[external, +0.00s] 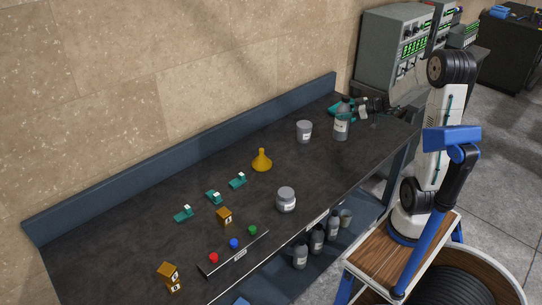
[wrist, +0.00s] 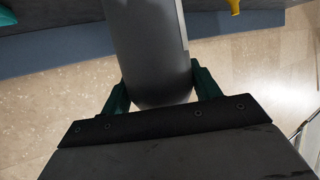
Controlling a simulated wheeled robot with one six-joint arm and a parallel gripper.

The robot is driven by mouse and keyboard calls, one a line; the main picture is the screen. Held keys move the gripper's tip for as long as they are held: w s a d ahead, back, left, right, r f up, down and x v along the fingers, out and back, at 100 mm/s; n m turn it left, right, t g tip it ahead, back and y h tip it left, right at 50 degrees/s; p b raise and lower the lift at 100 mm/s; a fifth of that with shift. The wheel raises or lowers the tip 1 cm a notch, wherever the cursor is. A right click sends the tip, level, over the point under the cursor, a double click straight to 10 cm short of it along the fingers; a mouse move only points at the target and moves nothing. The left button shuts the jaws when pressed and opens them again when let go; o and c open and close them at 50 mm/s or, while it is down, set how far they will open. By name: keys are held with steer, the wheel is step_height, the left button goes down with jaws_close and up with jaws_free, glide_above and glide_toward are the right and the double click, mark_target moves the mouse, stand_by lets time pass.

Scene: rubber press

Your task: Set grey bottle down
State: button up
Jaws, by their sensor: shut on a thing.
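The grey bottle (external: 342,124) has a pale label and is upright at the far right end of the dark bench. My gripper (external: 354,107) reaches in from the right and is shut on the bottle's upper part. In the wrist view, the bottle's smooth grey body (wrist: 150,50) fills the space between the two dark green fingers of my gripper (wrist: 158,88). The bottle's base is close to the bench top, but I cannot tell whether it touches.
A grey jar (external: 304,131) stands left of the bottle. A yellow funnel (external: 262,161), another jar (external: 286,200) and several small green pieces are farther left. The bench (external: 330,180) is clear in front of the bottle. A raised blue-grey edge (external: 200,155) runs along the back.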

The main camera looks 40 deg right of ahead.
steer(key=w+d+f, duration=0.2)
steer(key=w, duration=0.5)
steer(key=w+d+f, duration=0.2)
steer(key=w+f, duration=0.1)
steer(key=w, duration=0.5)
steer(key=shift+w+d, duration=0.15)
steer(key=shift+d, duration=0.1)
steer(key=shift+f, duration=0.2)
steer(key=o, duration=1.4)
steer(key=shift+o, duration=0.2)
